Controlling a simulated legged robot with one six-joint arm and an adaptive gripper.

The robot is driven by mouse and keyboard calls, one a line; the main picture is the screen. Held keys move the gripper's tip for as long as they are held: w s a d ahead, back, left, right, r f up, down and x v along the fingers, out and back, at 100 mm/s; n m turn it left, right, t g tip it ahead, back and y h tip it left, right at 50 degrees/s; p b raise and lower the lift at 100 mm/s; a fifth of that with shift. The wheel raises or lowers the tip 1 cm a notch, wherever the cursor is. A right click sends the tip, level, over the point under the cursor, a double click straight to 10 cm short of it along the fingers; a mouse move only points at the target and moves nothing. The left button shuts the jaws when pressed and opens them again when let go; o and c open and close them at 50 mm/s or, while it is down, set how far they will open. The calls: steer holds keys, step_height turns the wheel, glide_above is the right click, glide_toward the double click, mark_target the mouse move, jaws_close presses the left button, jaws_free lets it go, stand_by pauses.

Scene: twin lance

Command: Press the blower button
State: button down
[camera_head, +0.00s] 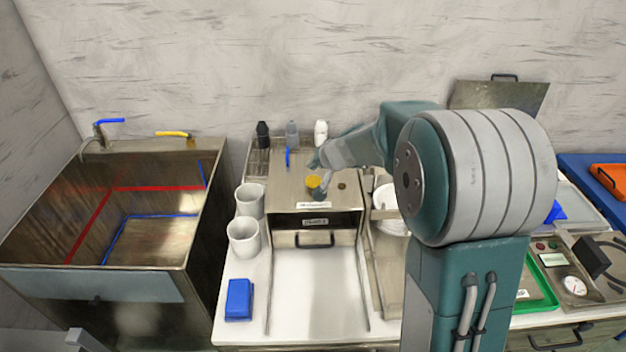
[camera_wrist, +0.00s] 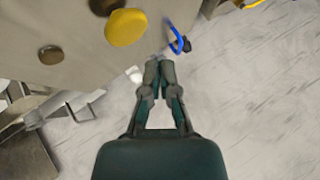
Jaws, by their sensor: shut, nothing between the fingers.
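A round yellow button (camera_head: 313,181) stands on top of a metal box (camera_head: 290,197) in the middle of the counter. The yellow button also shows at the top of the wrist view (camera_wrist: 126,27). A smaller dark knob (camera_head: 342,186) sits to its right on the same box, and at left in the wrist view (camera_wrist: 50,53). No label tells which is the blower button. My gripper (camera_head: 313,163) is shut and empty, just behind the yellow button in the head view. Its fingertips (camera_wrist: 160,66) look apart from the button; their height above the box is unclear.
A blue upright piece (camera_head: 288,156) stands left of my fingertips. Bottles (camera_head: 292,133) stand in a rack behind. White mugs (camera_head: 244,238) and a blue block (camera_head: 239,299) are on the left. A deep metal sink (camera_head: 155,240) is farther left. My arm hides part of the right side.

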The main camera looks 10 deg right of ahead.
mark_target(310, 178)
steer(key=shift+f, duration=1.05)
stand_by(0.6)
steer(key=shift+f, duration=0.3)
steer(key=shift+f, duration=0.55)
stand_by(0.9)
steer(key=shift+s+r, duration=0.1)
steer(key=shift+r, duration=0.9)
steer(key=shift+r, duration=2.45)
steer(key=shift+r, duration=0.1)
